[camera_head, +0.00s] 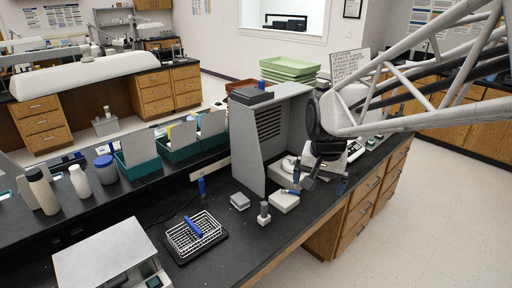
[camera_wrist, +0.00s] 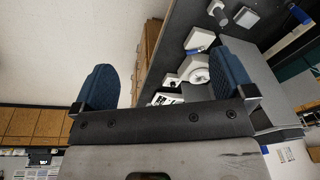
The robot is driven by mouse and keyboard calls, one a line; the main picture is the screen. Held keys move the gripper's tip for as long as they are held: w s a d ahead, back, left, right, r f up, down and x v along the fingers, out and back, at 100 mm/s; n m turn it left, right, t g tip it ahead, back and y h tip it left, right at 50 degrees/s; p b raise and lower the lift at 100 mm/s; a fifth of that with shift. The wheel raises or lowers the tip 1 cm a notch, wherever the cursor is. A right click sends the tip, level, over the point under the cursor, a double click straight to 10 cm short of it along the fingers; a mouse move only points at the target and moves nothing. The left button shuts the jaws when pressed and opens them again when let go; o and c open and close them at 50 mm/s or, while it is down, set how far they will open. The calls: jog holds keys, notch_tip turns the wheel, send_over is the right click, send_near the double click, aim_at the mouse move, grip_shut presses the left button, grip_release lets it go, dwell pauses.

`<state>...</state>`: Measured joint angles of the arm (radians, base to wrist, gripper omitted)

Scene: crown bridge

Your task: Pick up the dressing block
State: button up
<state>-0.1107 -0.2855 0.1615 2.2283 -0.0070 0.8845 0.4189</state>
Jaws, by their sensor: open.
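A small light grey block (camera_head: 240,201), which looks like the dressing block, lies on the black bench top left of the grey upright panel's front edge. It also shows near the top of the wrist view (camera_wrist: 246,16). My gripper (camera_head: 324,182) is raised on the right side of the panel, well apart from the block. In the wrist view the two dark blue fingers of my gripper (camera_wrist: 165,78) are spread wide with nothing between them.
A grey cylinder (camera_head: 263,214) and a white box (camera_head: 284,202) are right of the block. A wire rack (camera_head: 192,233) with a blue item is at front left. Bare bench surrounds the block.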

jog(key=w+a+f+m, duration=0.1)
jog(key=w+a+f, duration=0.1)
jog(key=w, duration=0.3)
jog(key=w+a+f+m, duration=0.1)
jog(key=w+a+f, duration=0.15)
jog(key=w, duration=0.25)
jog(key=m+g, duration=0.2)
jog(key=m, duration=0.2)
send_over(240, 198)
jog(key=f, duration=2.2)
jog(key=shift+s+d, duration=0.2)
jog(key=shift+d, duration=0.1)
jog(key=shift+w+a+f, duration=0.25)
jog(key=shift+a+f, duration=0.1)
jog(key=shift+f, duration=0.05)
jog(key=shift+f, duration=1.3)
jog(key=shift+f, duration=0.15)
